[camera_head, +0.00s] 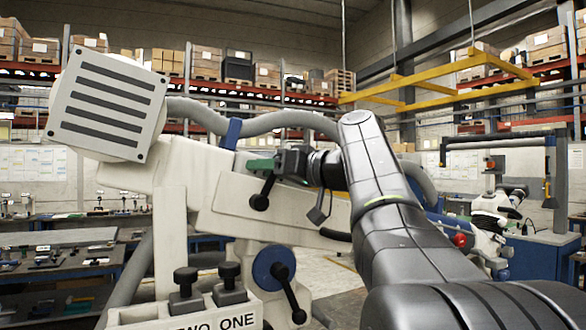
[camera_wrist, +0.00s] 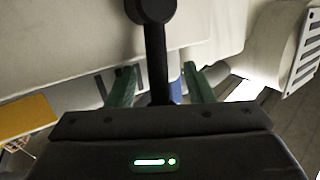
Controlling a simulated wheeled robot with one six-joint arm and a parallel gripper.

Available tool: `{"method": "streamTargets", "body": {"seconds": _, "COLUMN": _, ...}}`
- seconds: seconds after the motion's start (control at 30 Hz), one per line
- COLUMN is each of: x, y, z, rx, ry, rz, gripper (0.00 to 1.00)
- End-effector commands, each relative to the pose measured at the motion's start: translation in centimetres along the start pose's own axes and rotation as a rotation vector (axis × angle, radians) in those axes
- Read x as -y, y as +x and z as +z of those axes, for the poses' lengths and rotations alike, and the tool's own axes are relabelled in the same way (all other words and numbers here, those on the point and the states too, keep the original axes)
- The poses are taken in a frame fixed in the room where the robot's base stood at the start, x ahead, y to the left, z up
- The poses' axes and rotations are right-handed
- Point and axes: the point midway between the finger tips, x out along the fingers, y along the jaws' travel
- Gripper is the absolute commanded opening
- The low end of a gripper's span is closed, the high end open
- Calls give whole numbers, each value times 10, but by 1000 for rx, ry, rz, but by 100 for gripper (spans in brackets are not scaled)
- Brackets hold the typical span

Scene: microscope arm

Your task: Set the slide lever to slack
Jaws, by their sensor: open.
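A black lever with a round knob (camera_head: 260,202) sits on the side of the pale microscope arm (camera_head: 232,200). My gripper (camera_head: 262,165) is beside that arm at the top of this lever, with its green fingers pointing left. In the wrist view the black lever shaft (camera_wrist: 155,50) runs between the two open green fingers of my gripper (camera_wrist: 160,76), with a gap on either side. Its round end is at the top of that view. The lower end of the shaft is hidden behind my gripper body. I see no label marking slack.
A blue disc with a black lever (camera_head: 282,272) is lower on the machine. Black knobs (camera_head: 230,284) stand above a plate reading "TWO ONE". A louvred grey box (camera_head: 108,104) and a grey hose (camera_head: 260,123) are above left. Workbenches and shelves are far behind.

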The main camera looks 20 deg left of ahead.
Motion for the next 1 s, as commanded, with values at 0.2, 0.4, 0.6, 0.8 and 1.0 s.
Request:
{"method": "streamTargets", "body": {"seconds": 0.2, "x": 0, "y": 0, "z": 0, "rx": 0, "ry": 0, "rz": 0, "gripper": 32}}
{"method": "streamTargets", "body": {"seconds": 0.4, "x": 0, "y": 0, "z": 0, "rx": 0, "ry": 0, "rz": 0, "gripper": 0}}
{"method": "streamTargets", "body": {"seconds": 0.6, "x": 3, "y": 2, "z": 2, "rx": 23, "ry": -42, "rz": 3, "gripper": 0}}
{"method": "streamTargets", "body": {"seconds": 0.8, "x": 11, "y": 6, "z": 1, "rx": 74, "ry": -140, "rz": 17, "gripper": 0}}
{"method": "streamTargets", "body": {"seconds": 1.0, "x": 12, "y": 6, "z": 0, "rx": 82, "ry": -154, "rz": 21, "gripper": 0}}
